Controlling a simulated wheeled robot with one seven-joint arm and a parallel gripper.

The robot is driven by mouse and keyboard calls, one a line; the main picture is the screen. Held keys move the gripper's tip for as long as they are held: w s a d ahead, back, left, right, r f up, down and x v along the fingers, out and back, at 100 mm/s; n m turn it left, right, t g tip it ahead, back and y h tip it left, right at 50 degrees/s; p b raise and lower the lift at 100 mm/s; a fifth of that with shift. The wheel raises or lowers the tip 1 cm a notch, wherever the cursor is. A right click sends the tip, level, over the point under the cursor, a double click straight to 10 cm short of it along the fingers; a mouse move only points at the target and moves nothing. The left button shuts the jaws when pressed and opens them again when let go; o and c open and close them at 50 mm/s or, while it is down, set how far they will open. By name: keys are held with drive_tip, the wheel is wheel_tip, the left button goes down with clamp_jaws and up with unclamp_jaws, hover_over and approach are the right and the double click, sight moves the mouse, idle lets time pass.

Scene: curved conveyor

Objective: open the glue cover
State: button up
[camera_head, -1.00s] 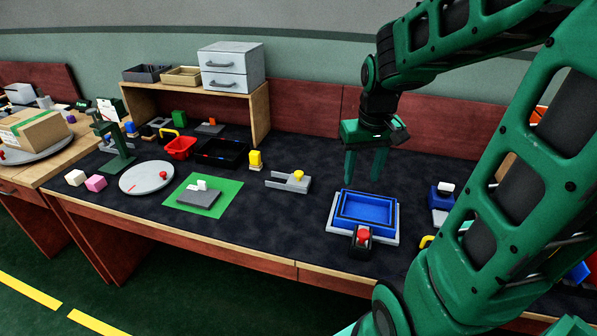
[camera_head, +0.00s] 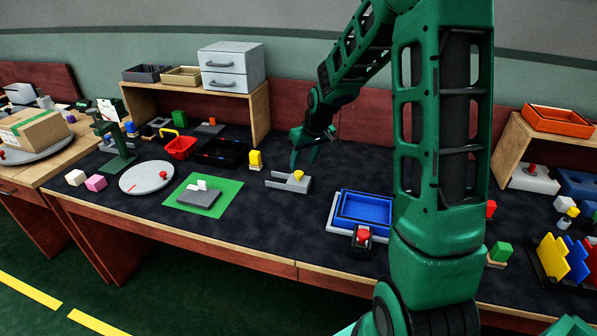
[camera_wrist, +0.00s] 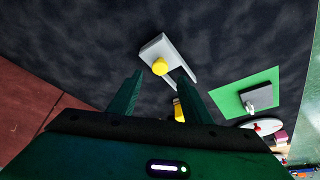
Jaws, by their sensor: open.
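No part is labelled as the glue cover. A grey bracket-like fixture (camera_head: 277,184) with a round yellow knob (camera_head: 298,175) lies on the dark table. My gripper (camera_head: 303,157) is over the table just behind and above this knob, pointing down. In the wrist view my gripper (camera_wrist: 159,77) is open and empty, its two green fingers apart. The yellow knob (camera_wrist: 160,66) shows beyond and between the fingertips, on the grey fixture (camera_wrist: 157,48). I see no contact. A yellow upright piece (camera_head: 255,160) stands to the left of the fixture, partly hidden behind a finger in the wrist view.
A green mat (camera_head: 228,197) with a grey block lies to the left. A blue tray (camera_head: 365,207) and a red button (camera_head: 363,237) are to the right. A wooden shelf (camera_head: 259,115) stands at the back.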

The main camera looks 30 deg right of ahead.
sight(299, 172)
drive_tip(key=shift+x, duration=3.05)
clamp_jaws()
